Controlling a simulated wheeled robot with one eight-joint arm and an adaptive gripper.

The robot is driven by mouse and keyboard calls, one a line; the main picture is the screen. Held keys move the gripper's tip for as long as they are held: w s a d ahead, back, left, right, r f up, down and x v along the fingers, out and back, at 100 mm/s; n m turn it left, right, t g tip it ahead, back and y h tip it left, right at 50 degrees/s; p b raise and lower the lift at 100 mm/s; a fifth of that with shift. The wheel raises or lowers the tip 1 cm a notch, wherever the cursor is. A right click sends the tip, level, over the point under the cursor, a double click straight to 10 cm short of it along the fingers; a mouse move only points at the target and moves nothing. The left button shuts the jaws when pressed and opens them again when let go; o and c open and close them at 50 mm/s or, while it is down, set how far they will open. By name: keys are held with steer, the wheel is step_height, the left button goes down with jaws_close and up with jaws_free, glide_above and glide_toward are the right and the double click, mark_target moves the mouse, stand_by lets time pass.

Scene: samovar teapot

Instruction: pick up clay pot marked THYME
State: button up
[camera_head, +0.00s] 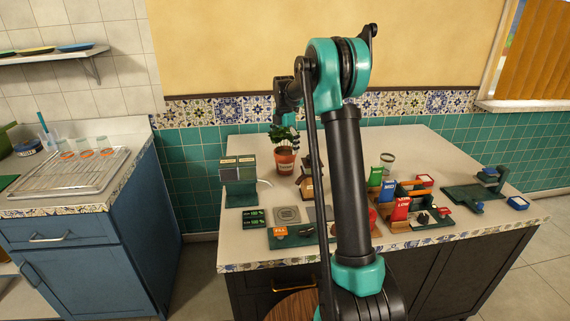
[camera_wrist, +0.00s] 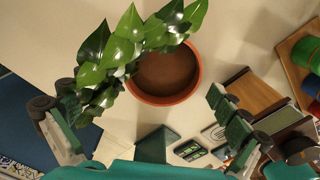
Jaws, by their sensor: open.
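A terracotta clay pot (camera_head: 285,163) with a leafy green plant (camera_head: 284,136) stands upright on the table's back left. It bears a pale label too small to read. In the wrist view the same pot (camera_wrist: 166,98) is seen from above, with its round rim and brown soil, and leaves cover its left side. My gripper (camera_wrist: 150,135) is open and empty, its two fingers spread wide at the left and right of the wrist view. It hangs above the table near the pot, and the pot appears between and beyond the fingers. No contact shows.
A dark green box-like device (camera_head: 239,185) stands left of the pot. A small house-shaped wooden item (camera_head: 307,187) stands to its right, partly hidden by my arm. The table's back left is clear.

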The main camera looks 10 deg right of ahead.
mark_target(285, 159)
steer(key=shift+s+d+f, duration=0.1)
steer(key=shift+f, duration=3.15)
steer(key=shift+c, duration=0.5)
steer(key=c, duration=1.6)
steer(key=shift+r, duration=0.1)
